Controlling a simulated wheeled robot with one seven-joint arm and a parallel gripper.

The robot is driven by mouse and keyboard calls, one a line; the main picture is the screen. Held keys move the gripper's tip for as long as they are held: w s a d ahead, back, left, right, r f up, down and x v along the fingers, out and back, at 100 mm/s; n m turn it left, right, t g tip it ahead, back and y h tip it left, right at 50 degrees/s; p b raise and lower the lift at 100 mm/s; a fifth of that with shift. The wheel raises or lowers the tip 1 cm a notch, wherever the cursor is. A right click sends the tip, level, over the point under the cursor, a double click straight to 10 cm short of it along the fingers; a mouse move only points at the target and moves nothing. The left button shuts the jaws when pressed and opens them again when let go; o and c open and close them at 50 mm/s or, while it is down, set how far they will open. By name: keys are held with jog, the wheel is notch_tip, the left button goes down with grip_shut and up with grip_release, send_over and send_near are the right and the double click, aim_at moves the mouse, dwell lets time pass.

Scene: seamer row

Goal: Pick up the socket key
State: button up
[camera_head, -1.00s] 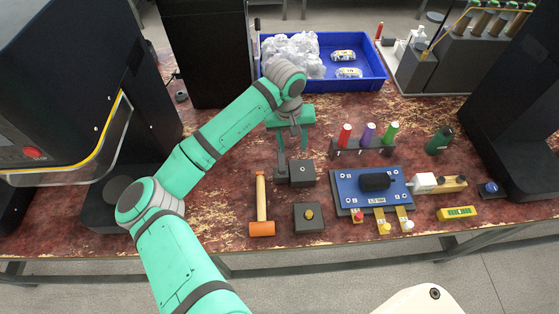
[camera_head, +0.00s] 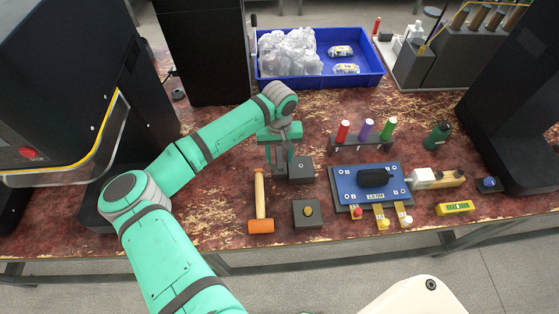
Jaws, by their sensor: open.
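My gripper (camera_head: 279,168) is open and points down over the worktable, close to the left edge of a dark square block (camera_head: 301,170) with a small round fitting on top. Nothing shows clearly between its fingers. I cannot pick out the socket key with certainty. A second dark block (camera_head: 308,214) with a brass-coloured knob stands nearer the front edge. A rack (camera_head: 361,148) behind holds upright tools with a red handle (camera_head: 343,131), a purple handle (camera_head: 366,129) and a green handle (camera_head: 388,129).
An orange-headed mallet (camera_head: 261,226) lies just in front of my gripper. A blue board (camera_head: 345,186) with a black part, a brush (camera_head: 437,178) and a yellow level (camera_head: 455,208) lie to the right. A blue bin (camera_head: 270,83) stands behind. Dark machines flank the table.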

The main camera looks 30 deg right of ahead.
jog(key=shift+d+f, duration=0.1)
jog(key=shift+f, duration=0.9)
grip_shut()
jog(key=shift+r, duration=0.1)
notch_tip(320, 180, up, 17)
dwell(0.5)
